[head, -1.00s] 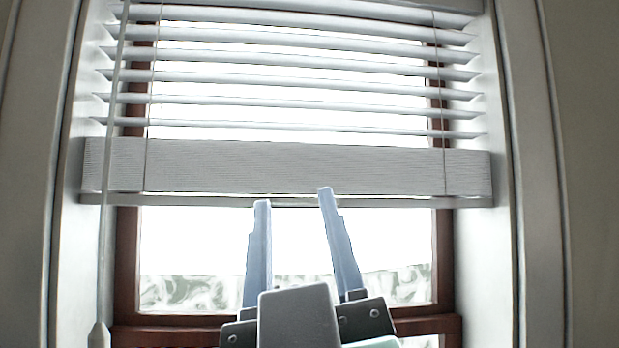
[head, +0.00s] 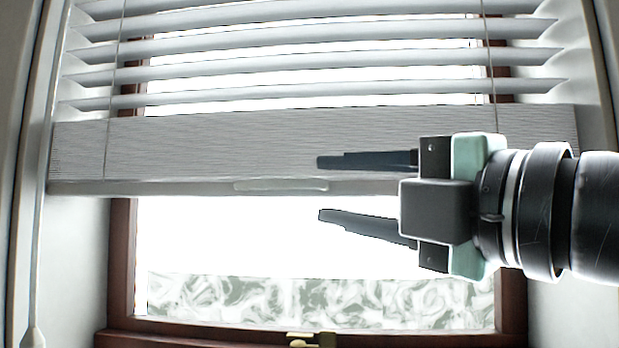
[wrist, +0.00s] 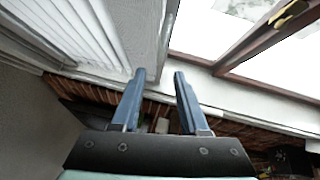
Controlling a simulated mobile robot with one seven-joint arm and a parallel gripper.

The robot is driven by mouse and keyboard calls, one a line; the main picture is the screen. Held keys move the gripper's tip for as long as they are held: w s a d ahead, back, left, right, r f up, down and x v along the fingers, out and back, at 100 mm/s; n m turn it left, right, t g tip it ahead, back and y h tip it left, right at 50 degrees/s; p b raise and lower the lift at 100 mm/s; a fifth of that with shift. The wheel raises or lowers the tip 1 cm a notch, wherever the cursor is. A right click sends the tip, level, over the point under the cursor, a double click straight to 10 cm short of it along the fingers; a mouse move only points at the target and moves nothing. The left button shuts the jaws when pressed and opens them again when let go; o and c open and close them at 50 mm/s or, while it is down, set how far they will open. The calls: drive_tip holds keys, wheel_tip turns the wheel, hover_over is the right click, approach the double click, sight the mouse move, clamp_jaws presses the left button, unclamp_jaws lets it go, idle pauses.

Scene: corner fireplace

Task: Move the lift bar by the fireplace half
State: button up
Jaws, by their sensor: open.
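The lift bar (head: 281,186) is a pale strip along the bottom edge of the window blind, with the wide ribbed bottom slat (head: 210,145) just above it. My gripper (head: 320,188) comes in from the right in the head view, fingers pointing left. One finger shows over the ribbed slat and the other below it, against the bright window. I cannot tell how far the fingers are from the bar.
The red-brown window frame (head: 122,262) surrounds bright glass with a marbled strip low down. A brass latch (head: 310,339) sits at the bottom. A white wand (head: 32,270) hangs at the left. In the wrist view, brickwork (wrist: 235,130) shows below.

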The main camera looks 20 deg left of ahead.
sight(281, 185)
drive_tip(key=p+x, duration=0.5)
drive_tip(key=x, duration=0.5)
drive_tip(key=shift+w+a+r, duration=0.15)
drive_tip(key=shift+w+r, duration=0.05)
drive_tip(key=shift+w, duration=0.05)
drive_tip(key=shift+w+a+f, duration=0.15)
drive_tip(key=shift+w, duration=0.1)
clamp_jaws()
idle(0.7)
